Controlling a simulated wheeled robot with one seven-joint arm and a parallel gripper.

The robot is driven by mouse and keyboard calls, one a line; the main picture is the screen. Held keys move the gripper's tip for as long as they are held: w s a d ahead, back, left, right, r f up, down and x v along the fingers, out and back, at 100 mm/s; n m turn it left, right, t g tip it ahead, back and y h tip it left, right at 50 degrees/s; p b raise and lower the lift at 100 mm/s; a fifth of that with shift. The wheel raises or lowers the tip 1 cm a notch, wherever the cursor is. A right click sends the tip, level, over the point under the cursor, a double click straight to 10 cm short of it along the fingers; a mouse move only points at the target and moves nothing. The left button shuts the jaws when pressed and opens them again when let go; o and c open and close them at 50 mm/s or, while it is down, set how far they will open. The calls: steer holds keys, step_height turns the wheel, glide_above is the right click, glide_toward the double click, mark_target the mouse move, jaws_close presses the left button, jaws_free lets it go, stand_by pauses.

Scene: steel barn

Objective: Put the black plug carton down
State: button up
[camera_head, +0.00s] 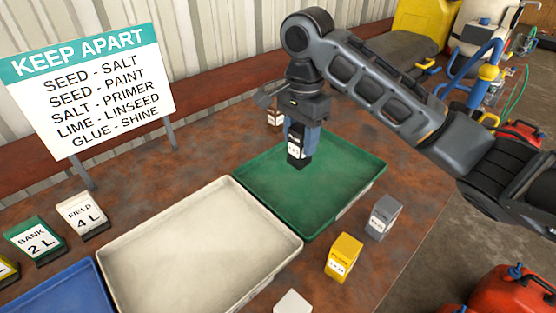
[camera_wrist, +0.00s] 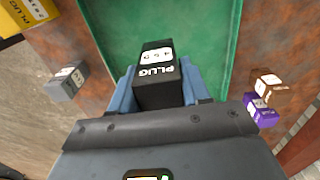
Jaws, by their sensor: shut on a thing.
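The black plug carton (camera_head: 297,153) hangs upright under my gripper (camera_head: 300,133), over the back left part of the green tray (camera_head: 335,205). Green tray floor (camera_wrist: 205,30) shows around the carton. I cannot tell whether its bottom touches the tray floor. The visible part of the green tray is bare.
A cream tray (camera_head: 195,245) and a blue tray (camera_head: 60,293) stand to the left. A yellow carton (camera_head: 343,257) and a grey carton (camera_head: 383,217) stand right of the green tray. A purple carton (camera_wrist: 262,112) is beside it. A KEEP APART sign (camera_head: 90,85) stands behind.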

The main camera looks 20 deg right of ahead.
steer(key=shift+w+a+f+b, duration=0.1)
steer(key=shift+w+a+f, duration=0.8)
steer(key=shift+f, duration=0.55)
steer(key=shift+w+a+f+b, duration=0.1)
steer(key=shift+w+a+f, duration=0.45)
steer(key=shift+w+f, duration=0.75)
steer(key=shift+w+a+f+b, duration=0.1)
steer(key=shift+w+a+f, duration=0.7)
steer(key=shift+f, duration=0.8)
steer(key=shift+f, duration=0.1)
steer(key=o, duration=1.2)
steer(key=shift+c, duration=0.2)
steer(key=shift+d, duration=0.1)
step_height(320, 180, up, 12)
